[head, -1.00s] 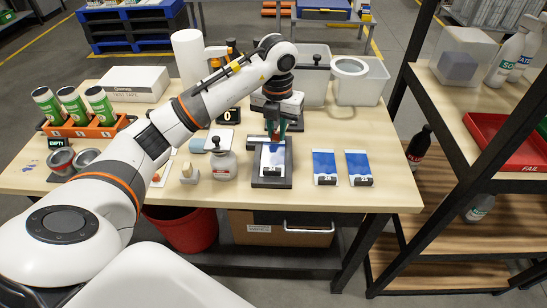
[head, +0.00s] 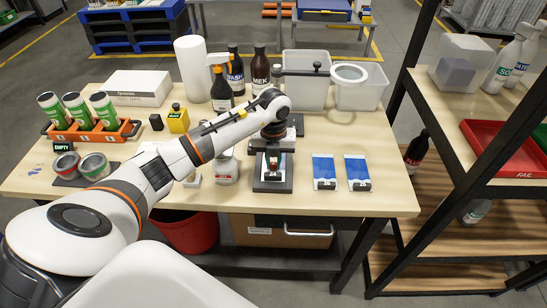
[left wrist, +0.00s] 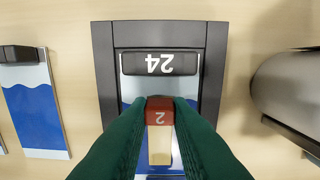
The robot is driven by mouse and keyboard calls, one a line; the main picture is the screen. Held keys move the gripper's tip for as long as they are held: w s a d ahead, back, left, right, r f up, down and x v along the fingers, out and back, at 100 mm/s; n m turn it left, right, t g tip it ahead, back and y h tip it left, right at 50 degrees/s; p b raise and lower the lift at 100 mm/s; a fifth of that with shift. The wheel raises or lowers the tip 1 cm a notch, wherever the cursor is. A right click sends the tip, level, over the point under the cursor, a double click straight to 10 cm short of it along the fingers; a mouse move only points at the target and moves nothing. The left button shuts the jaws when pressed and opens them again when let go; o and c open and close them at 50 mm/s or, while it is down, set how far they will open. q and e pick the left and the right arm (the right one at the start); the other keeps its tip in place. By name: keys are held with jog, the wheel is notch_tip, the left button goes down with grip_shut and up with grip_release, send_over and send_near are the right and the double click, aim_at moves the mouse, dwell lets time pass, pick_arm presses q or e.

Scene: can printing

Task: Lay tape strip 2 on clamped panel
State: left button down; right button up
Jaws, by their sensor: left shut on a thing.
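My left gripper (head: 272,164) is over the clamped panel in the head view. Its green fingers (left wrist: 160,120) are shut on tape strip 2, a red tab marked 2 (left wrist: 160,110) with a cream strip (left wrist: 160,147) below it in the left wrist view. The strip lies over the middle of the panel; I cannot tell whether it touches. The white and blue panel (left wrist: 133,88) sits in a dark frame (left wrist: 104,70), under a black clamp bar marked 24 (left wrist: 160,64). The frame also shows in the head view (head: 272,187). The fingers hide the panel's lower part. My right gripper is not in view.
Two loose blue and white panels (head: 324,168) (head: 357,168) lie right of the frame. Bins (head: 306,88) and dark bottles (head: 260,70) stand behind. The table's front right is clear.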

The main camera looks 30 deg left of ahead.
aim_at(274, 163)
pick_arm(q)
jog(key=c, duration=1.3)
grip_release()
jog(key=shift+f, duration=0.1)
jog(key=shift+r, duration=0.3)
notch_tip(274, 163, up, 12)
jog(key=b, duration=0.3)
jog(key=shift+f, duration=0.1)
jog(key=shift+f, duration=0.1)
